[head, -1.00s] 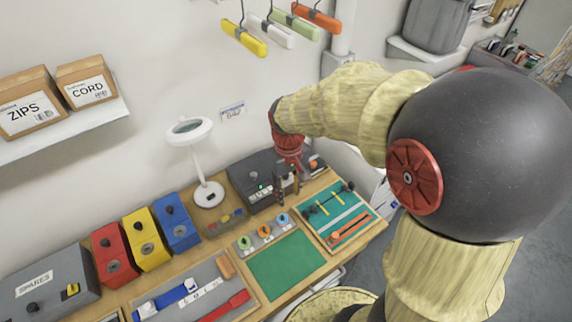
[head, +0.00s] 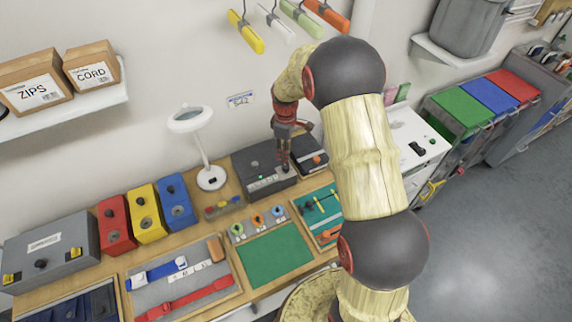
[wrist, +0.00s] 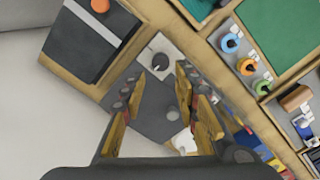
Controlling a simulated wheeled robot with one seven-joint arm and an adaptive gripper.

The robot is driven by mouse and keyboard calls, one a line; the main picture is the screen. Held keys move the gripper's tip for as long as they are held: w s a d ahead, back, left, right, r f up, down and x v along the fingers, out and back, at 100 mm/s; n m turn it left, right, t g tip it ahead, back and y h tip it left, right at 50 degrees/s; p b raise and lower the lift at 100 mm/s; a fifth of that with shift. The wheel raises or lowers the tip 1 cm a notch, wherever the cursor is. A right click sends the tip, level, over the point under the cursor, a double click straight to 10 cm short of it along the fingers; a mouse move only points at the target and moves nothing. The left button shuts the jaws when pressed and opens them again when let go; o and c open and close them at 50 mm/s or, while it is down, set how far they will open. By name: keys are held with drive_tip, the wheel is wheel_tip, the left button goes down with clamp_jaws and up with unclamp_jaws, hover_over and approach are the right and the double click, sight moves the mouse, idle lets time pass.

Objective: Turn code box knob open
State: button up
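The code box is a dark grey box (head: 255,157) at the back right of the bench, with a pale strip of small buttons and a green light on its front. My gripper (head: 285,168) points down over its right end. In the wrist view the box (wrist: 158,115) lies below my gripper (wrist: 164,70), which is open with its two fingers apart. In the head view my gripper hides the knob.
A dark case with an orange button (head: 318,159) stands close right of the box. A white lamp (head: 211,178) stands to its left. Blue (head: 176,202), yellow (head: 147,216) and red (head: 116,224) boxes are farther left. A green mat (head: 275,255) lies clear in front.

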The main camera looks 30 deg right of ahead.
sight(286, 166)
wheel_tip(286, 166, down, 7)
drive_tip(key=shift+f, duration=0.2)
drive_tip(key=shift+c, duration=0.3)
drive_tip(key=c, duration=0.7)
clamp_jaws()
